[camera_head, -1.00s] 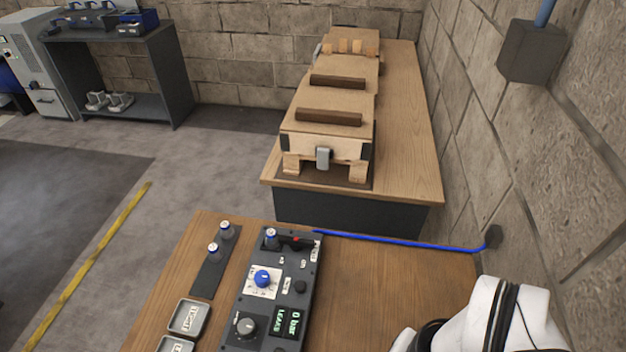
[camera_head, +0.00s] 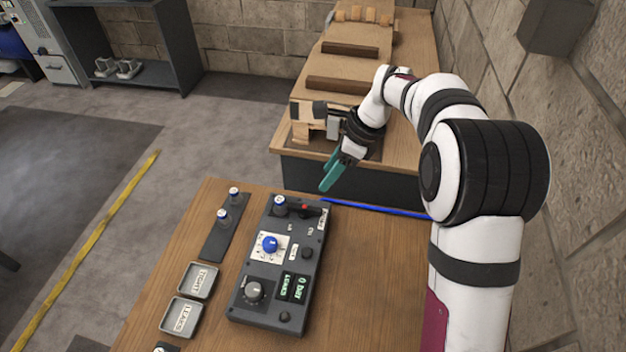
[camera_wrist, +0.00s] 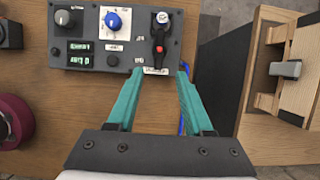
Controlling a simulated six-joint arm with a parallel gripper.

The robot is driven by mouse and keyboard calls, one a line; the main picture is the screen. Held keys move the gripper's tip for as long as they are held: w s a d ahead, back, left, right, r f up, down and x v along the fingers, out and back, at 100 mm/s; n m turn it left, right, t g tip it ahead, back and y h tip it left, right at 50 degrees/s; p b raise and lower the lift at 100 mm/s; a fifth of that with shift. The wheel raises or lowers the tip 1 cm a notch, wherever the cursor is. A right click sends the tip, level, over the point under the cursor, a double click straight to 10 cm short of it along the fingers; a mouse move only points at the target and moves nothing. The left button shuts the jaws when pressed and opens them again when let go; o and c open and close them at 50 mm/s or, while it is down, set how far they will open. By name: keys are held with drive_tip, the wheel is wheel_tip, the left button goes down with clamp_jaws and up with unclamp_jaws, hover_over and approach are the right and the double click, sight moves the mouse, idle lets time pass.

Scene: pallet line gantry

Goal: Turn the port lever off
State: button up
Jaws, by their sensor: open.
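The port lever (camera_head: 312,211) is black with a red spot and sits at the far end of the dark grey test panel (camera_head: 246,311), beside a white-capped fitting (camera_head: 280,205). In the wrist view the lever (camera_wrist: 158,37) lies lengthwise between that fitting (camera_wrist: 162,17) and a small white label (camera_wrist: 155,71). My gripper (camera_head: 328,185) has teal fingers, spread and empty, above and beyond the lever's end of the panel. In the wrist view my gripper's fingertips (camera_wrist: 157,73) straddle the label side, apart from the lever.
A blue hose (camera_head: 375,208) runs right from the panel. Two labelled trays (camera_head: 183,317) and fittings on a strip (camera_head: 222,240) stand left. A wooden crate bench stands behind.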

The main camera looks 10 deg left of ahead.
sight(304, 207)
drive_tip(key=x, duration=1.3)
drive_tip(key=shift+f, duration=0.1)
drive_tip(key=shift+c, duration=0.3)
clamp_jaws()
